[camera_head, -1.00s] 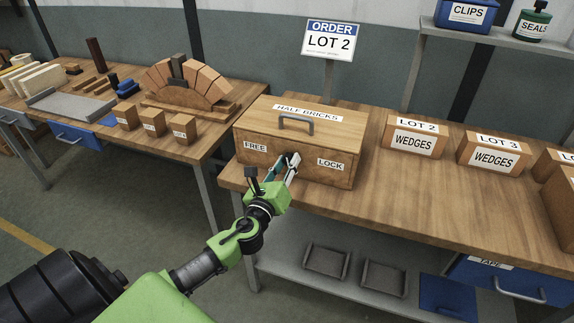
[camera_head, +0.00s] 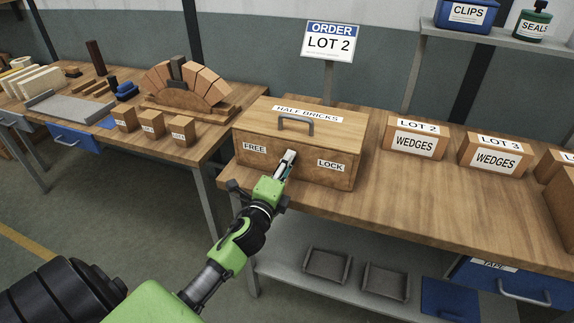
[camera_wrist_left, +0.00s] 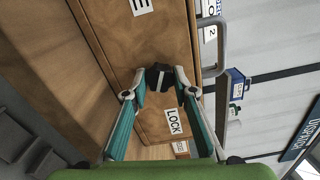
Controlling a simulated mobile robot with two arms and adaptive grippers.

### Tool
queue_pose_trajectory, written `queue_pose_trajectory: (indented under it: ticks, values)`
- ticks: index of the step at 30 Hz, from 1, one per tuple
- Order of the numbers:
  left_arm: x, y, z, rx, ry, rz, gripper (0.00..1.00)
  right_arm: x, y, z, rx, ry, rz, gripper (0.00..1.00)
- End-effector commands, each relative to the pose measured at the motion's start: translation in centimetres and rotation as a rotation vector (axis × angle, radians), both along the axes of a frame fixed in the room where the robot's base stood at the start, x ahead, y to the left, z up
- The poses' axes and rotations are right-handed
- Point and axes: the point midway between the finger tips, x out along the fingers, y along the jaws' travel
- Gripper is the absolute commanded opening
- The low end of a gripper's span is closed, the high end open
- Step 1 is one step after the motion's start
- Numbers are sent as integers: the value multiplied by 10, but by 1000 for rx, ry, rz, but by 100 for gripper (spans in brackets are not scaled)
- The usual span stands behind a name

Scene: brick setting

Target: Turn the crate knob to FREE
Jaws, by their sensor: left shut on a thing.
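The wooden crate (camera_head: 258,165) marked HALF BRICKS stands on the workbench, its handle (camera_head: 296,122) on the lid. Its front bears a FREE label (camera_head: 255,148) at left and a LOCK label (camera_head: 330,166) at right. My left gripper (camera_head: 289,156) is at the crate front between these labels and hides the knob in the head view. In the left wrist view the dark knob (camera_wrist_left: 158,75) sits between the fingertips of my left gripper (camera_wrist_left: 159,83), which is shut on it. A pale mark shows on the knob; which label it points to I cannot tell. My right gripper is out of view.
Boxes labelled LOT 2 WEDGES (camera_head: 414,141) and LOT 3 WEDGES (camera_head: 495,158) stand right of the crate. The ORDER LOT 2 sign (camera_head: 330,41) stands behind it. A brick arch (camera_head: 190,86) is on the left table. The bench between crate and boxes is clear.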

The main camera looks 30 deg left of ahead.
Motion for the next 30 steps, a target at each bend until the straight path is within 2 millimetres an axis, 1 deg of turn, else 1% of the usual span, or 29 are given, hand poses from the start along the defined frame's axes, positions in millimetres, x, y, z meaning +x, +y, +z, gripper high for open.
queue_pose_trajectory:
  ticks: [6,12,21,30]
  values:
    - [0,1,1,-171,-41,3,4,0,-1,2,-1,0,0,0]
    - [0,1,0,-284,-68,3,4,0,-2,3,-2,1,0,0]
    - [0,1,0,-365,-87,2,4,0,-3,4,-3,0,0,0]
    - [0,1,0,-375,-89,2,4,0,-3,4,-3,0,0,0]
